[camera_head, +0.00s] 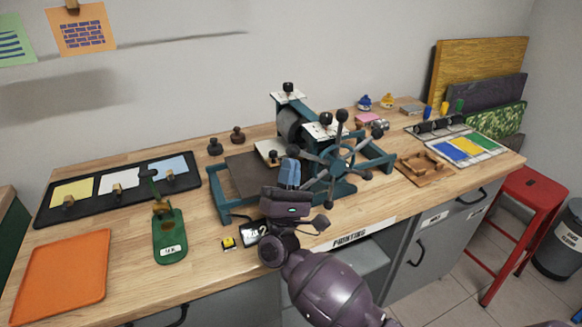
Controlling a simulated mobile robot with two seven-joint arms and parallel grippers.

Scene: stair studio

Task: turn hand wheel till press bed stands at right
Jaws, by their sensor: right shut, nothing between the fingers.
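The teal press stands in the middle of the workbench. Its hand wheel (338,161), with several spokes ending in dark knobs, is on the press's front side. The flat brown press bed (252,176) lies left of the roller (290,127), on the left part of the frame. My right gripper (290,174) is shut and empty, just left of the wheel and in front of the bed. It overlaps the wheel's left knobs in view; I cannot tell whether it touches them. It hides part of the bed's front edge. My left gripper is not in view.
An orange tray (62,275), a green stand (170,238) and a black tray (50,212) with colour cards are on the left. A wooden block (424,168) and colour tray (463,147) are on the right. A red stool (525,203) stands beside the bench.

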